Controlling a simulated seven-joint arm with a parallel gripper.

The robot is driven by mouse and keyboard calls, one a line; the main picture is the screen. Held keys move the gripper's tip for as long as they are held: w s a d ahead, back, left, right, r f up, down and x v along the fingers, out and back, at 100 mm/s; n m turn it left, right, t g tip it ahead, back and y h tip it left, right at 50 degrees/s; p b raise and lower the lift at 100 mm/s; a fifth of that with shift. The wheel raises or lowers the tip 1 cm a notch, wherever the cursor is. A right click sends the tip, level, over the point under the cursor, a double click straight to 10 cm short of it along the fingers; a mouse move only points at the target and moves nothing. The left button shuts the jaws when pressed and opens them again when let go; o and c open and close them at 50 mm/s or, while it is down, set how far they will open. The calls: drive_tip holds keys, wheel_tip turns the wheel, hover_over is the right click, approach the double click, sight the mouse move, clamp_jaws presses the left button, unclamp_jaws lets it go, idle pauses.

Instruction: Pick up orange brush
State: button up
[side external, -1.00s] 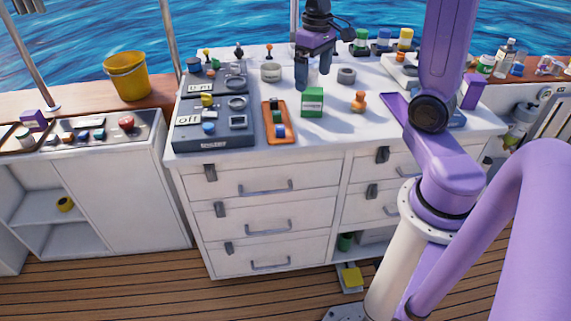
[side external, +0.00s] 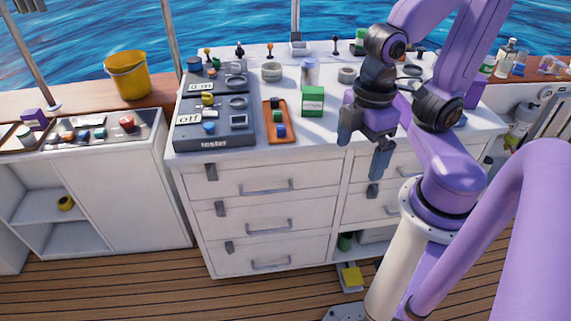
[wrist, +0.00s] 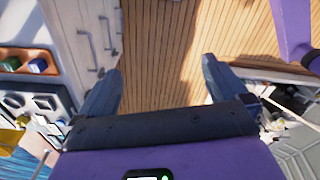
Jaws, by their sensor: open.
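I cannot make out an orange brush for certain in any current view. A small orange object stood on the white counter (side external: 335,128) right of the green box (side external: 312,101) one second ago; my arm and gripper now cover that spot. My gripper (side external: 363,150) is open and empty, pointing down near the counter's front edge.
An orange tray (side external: 270,133) with small coloured parts lies beside the dark tester panel (side external: 215,133). A clear jar (side external: 310,72) and round tins stand behind. A yellow bucket (side external: 128,77) stands at left. The deck (side external: 120,290) in front is open.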

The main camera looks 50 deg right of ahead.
drive_tip(key=shift+s+f, duration=0.1)
drive_tip(key=shift+s, duration=0.2)
drive_tip(key=c, duration=0.7)
drive_tip(key=shift+w, duration=0.1)
